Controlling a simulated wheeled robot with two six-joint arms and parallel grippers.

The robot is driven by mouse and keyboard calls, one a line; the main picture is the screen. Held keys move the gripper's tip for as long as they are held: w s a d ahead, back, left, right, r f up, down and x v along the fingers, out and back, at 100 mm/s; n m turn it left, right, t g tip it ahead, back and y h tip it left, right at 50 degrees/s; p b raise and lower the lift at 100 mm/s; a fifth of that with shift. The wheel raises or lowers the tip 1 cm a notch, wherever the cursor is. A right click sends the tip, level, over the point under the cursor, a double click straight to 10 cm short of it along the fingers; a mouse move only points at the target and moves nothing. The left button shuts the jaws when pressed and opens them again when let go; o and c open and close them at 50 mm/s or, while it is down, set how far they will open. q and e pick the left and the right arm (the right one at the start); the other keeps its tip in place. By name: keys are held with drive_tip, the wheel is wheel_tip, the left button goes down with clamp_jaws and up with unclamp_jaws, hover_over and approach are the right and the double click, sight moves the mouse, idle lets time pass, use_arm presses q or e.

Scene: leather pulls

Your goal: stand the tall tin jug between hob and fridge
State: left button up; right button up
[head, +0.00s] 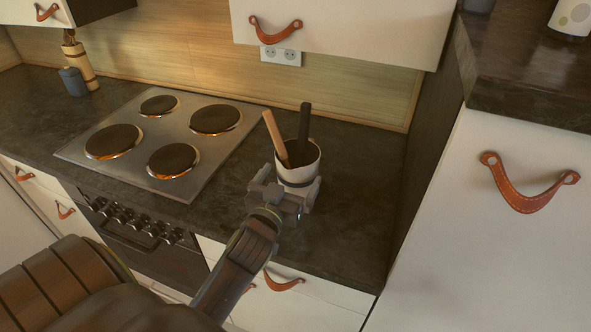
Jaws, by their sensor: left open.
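A pale, round container (299,171) with a dark band stands upright on the dark counter, between the hob (200,110) and the tall white front with a leather pull (500,235), which I take to be the fridge. It is the only jug-like thing there. A wooden-coloured handle and a black handle stick up from it. My left gripper (288,187) is open at the container's near side, with a finger to either side of it. The gripper hides the container's lower part, so I cannot tell whether the fingers touch it. My right gripper is not in view.
Dark counter (345,225) lies bare right of the container. A wall cabinet (345,28) hangs above, with a socket (281,56) below it. A white pot (572,16) stands on the tall unit.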

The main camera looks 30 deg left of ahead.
use_arm(q)
drive_tip(key=v, duration=0.7)
drive_tip(key=shift+b, duration=0.45)
drive_tip(key=shift+s, duration=0.15)
